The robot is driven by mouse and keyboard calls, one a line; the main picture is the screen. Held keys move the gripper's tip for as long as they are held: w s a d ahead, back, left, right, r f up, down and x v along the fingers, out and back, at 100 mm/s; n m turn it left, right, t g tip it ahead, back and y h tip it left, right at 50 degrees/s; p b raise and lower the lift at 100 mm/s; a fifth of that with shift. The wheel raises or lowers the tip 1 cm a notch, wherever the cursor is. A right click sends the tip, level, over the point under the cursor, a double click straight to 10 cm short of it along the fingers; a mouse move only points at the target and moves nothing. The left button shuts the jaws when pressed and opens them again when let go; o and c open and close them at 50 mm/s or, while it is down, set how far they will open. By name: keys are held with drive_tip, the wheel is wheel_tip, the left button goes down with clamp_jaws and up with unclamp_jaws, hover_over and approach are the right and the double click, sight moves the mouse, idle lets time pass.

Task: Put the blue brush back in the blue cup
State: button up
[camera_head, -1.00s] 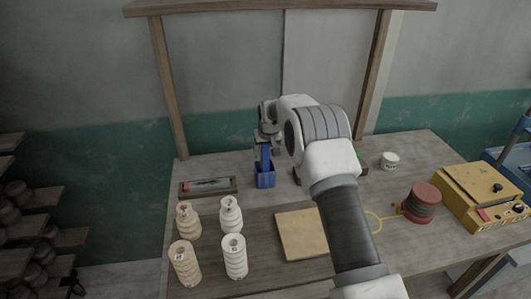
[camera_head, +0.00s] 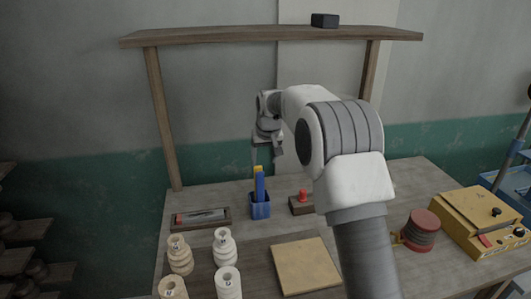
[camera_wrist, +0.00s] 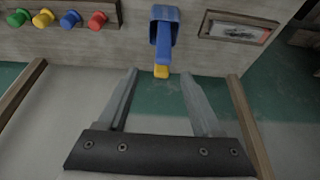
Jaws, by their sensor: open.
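The blue cup (camera_head: 260,210) stands on the table, and the blue brush (camera_head: 260,186) with a yellow end stands in it, sticking up above its rim. The wrist view also shows the cup (camera_wrist: 155,28) and the brush (camera_wrist: 164,48), its yellow end pointing towards my gripper. My gripper (camera_head: 267,155) is above the brush and apart from it. In the wrist view my gripper (camera_wrist: 160,78) has its fingers spread wide with nothing held between them. The part of the brush inside the cup is hidden.
A tray (camera_head: 202,217) lies left of the cup. A wooden rack (camera_head: 296,210) with coloured knobs is to the right, partly behind my arm. Stacked pale rings (camera_head: 224,246), a tan board (camera_head: 304,266) and a yellow machine (camera_head: 478,214) are nearer or further right. A shelf (camera_head: 270,35) spans above.

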drive_tip(key=s+d+r+m, duration=0.1)
drive_tip(key=s+d+r, duration=0.3)
drive_tip(key=s+r, duration=0.5)
drive_tip(key=s+d+r, duration=0.4)
drive_tip(key=s+r, duration=0.2)
drive_tip(key=s, duration=0.6)
drive_tip(key=s+d+f, duration=0.2)
drive_tip(key=s, duration=1)
drive_tip(key=s+d+f+m+t+h, duration=0.1)
drive_tip(key=s+d+f, duration=0.2)
drive_tip(key=s, duration=0.9)
drive_tip(key=shift+d+f, duration=0.2)
drive_tip(key=shift+f, duration=0.05)
drive_tip(key=shift+a, duration=0.1)
